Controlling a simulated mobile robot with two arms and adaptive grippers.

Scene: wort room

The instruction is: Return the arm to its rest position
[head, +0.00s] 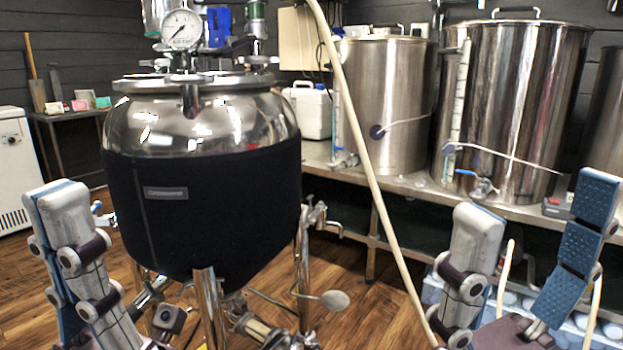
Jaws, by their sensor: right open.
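My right gripper (535,215) is at the lower right in the head view. Its two fingers stand upright and wide apart, with a blue ribbed pad showing on the right finger and nothing between them. My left gripper (52,212) is at the lower left, seen from the side. Its fingers overlap, so the gap between them is hidden. No held object shows there. The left gripper appears just left of the steel vessel with a black jacket (205,205); I cannot tell how near it is.
A pale hose (363,150) hangs slantwise between the grippers. Steel tanks (515,100) and a white canister (308,112) stand on a metal bench (400,187) behind. A white cabinet (14,165) and a small table (75,116) are at left. Wooden floor (360,300) shows between.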

